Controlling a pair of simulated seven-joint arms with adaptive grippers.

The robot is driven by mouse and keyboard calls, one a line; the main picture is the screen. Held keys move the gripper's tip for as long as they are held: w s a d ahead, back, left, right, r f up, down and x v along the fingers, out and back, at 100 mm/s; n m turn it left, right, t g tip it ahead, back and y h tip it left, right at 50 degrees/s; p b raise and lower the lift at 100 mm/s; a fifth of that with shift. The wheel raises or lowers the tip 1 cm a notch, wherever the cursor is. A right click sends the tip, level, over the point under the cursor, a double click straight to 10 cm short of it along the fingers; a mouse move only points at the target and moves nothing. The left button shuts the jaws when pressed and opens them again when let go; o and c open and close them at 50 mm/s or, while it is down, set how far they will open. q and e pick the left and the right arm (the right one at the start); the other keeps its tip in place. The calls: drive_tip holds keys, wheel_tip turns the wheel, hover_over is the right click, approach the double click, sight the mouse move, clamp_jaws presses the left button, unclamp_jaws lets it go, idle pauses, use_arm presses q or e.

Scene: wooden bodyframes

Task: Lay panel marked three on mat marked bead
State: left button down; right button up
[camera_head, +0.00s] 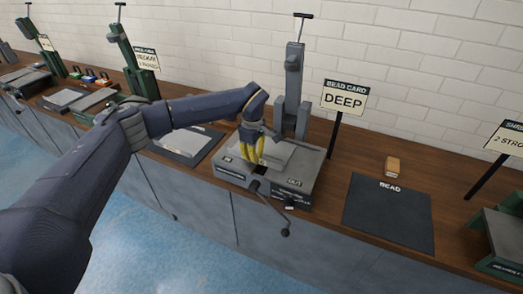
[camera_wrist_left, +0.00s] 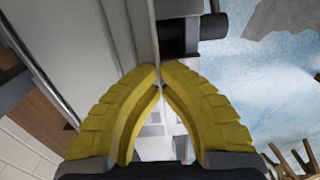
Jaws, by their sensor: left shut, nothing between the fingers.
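The dark mat marked BEAD (camera_head: 390,222) lies on the wooden bench at the right, its visible surface bare. A grey panel (camera_head: 278,156) lies on top of the grey machine (camera_head: 228,172) at the centre. I cannot read a three on any panel. My left gripper (camera_head: 256,162), with yellow fingers, is over the front part of this machine, beside the panel. In the left wrist view its fingertips (camera_wrist_left: 161,66) meet with nothing between them, near a pale grey surface and a dark knob (camera_wrist_left: 208,27). My right gripper is not in view.
A wooden block (camera_head: 392,166) sits behind the mat. A BEAD CARD sign reading DEEP (camera_head: 343,97) stands behind the machine on a post. Another pale panel (camera_head: 182,140) lies on a dark mat to the left. A green machine (camera_head: 500,240) stands at the right edge.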

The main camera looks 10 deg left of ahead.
use_arm(q)
drive_tip(key=shift+r, duration=1.65)
drive_tip(key=shift+r, duration=3.35)
